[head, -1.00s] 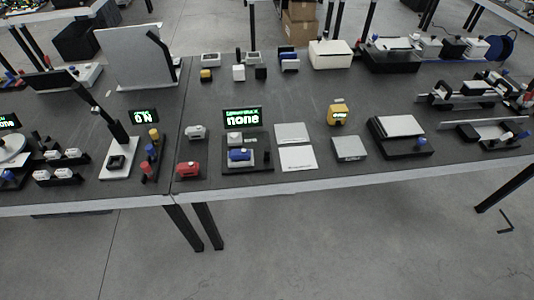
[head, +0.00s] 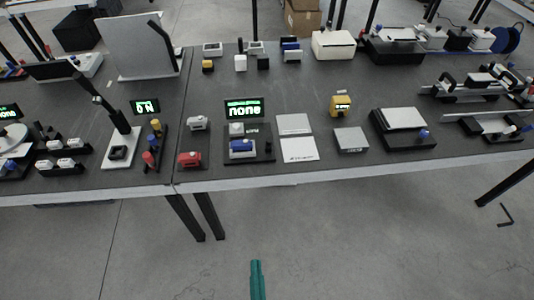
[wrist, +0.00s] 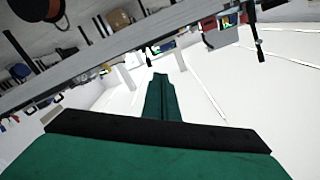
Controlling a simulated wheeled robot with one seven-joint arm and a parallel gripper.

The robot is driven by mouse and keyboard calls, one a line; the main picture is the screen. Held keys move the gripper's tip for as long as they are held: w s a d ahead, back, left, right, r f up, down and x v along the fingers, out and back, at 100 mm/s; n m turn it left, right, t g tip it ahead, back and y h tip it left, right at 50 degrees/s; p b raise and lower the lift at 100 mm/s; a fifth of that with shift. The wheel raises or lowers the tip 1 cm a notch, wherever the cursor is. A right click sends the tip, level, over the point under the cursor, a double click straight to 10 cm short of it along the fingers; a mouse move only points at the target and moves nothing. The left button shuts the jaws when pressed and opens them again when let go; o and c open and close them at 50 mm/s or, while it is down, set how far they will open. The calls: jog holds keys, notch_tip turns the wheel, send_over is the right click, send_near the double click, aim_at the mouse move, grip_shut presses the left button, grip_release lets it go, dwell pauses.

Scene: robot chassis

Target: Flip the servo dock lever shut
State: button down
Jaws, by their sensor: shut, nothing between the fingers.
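A black dock (head: 262,156) stands near the front edge of the table, left of the middle, in the head view. A blue block (head: 241,146) with a white part above it sits on the dock, and a display reading "none" (head: 244,108) stands behind it. I cannot make out the servo dock's lever or its position at this size. My teal gripper (head: 256,263) shows at the bottom of the head view, over the floor in front of the table. Its two fingers are together and empty; they also show in the wrist view (wrist: 160,78).
A white board with a tilted black post (head: 118,150) is farther left.

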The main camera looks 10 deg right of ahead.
aim_at(268, 145)
jog(key=w+d+m+t+h, duration=0.1)
jog(key=w+d+m+h, duration=0.1)
jog(key=w+m, duration=0.6)
jog(key=w+d+f+m+t+h, duration=0.1)
jog(key=w+m, duration=0.6)
jog(key=w, duration=1)
jog(key=d+h, duration=0.1)
jog(key=h, duration=0.1)
jog(key=shift+w+d+m+t+h, duration=0.15)
jog(key=shift+d+m+t+h, duration=0.15)
jog(key=shift+d+m+h, duration=0.1)
jog(key=x, duration=1.4)
